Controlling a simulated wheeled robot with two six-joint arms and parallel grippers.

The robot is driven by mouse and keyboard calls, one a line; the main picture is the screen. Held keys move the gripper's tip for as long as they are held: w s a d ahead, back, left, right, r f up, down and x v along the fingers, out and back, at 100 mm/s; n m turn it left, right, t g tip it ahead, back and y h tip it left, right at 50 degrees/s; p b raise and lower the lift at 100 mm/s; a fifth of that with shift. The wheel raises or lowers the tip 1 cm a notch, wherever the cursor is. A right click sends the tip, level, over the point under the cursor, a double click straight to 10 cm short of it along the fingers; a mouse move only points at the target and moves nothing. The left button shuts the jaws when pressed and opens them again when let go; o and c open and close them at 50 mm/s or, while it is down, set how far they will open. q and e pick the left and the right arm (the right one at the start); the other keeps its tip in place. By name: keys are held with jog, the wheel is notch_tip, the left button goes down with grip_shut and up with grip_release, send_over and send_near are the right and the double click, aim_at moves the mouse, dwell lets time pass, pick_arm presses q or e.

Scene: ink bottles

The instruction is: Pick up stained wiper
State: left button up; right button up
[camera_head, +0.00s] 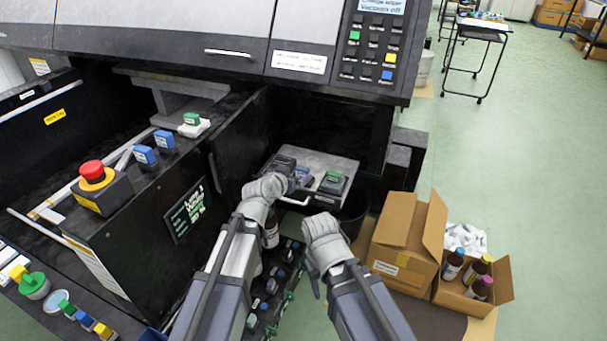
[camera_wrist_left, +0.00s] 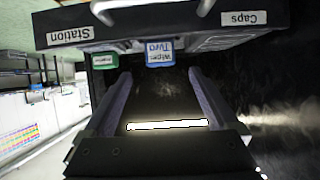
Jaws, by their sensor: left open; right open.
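I cannot pick out a stained wiper for certain. On the pull-out grey tray (camera_head: 315,160) in the head view sit several dark blocks, one with a blue label (camera_head: 301,175) and one with a green label (camera_head: 333,181). The left wrist view shows a blue-labelled block (camera_wrist_left: 160,53), its label seeming to read "Wiper", and a green-labelled block (camera_wrist_left: 104,61). My left gripper (camera_head: 268,186) is at the tray's front left edge; its open fingers (camera_wrist_left: 160,78) stand apart with nothing between them, in line with the blue-labelled block. My right gripper (camera_head: 322,228) is empty, lower and to the right.
Small dark bottles (camera_head: 268,285) stand low below my left arm. At right are an open cardboard box (camera_head: 405,235), white crumpled wipes (camera_head: 465,238) and a carton of brown bottles (camera_head: 505,290). A red emergency button (camera_head: 93,171) sits at left.

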aim_at(301, 172)
pick_arm(q)
jog(key=shift+b+x, duration=0.5)
jog(key=shift+x, duration=0.85)
jog(key=shift+w+d+f+b, duration=0.1)
jog(key=shift+w+f+b, duration=0.2)
jog(key=shift+f+b, duration=0.05)
jog(key=b+x, duration=0.2)
jog(key=x, duration=0.2)
jog(key=shift+f, duration=0.2)
jog(key=shift+r, duration=0.1)
jog(key=shift+c, duration=0.2)
jog(key=c, duration=1.4)
notch_tip(301, 172, up, 10)
jog(key=p, duration=1)
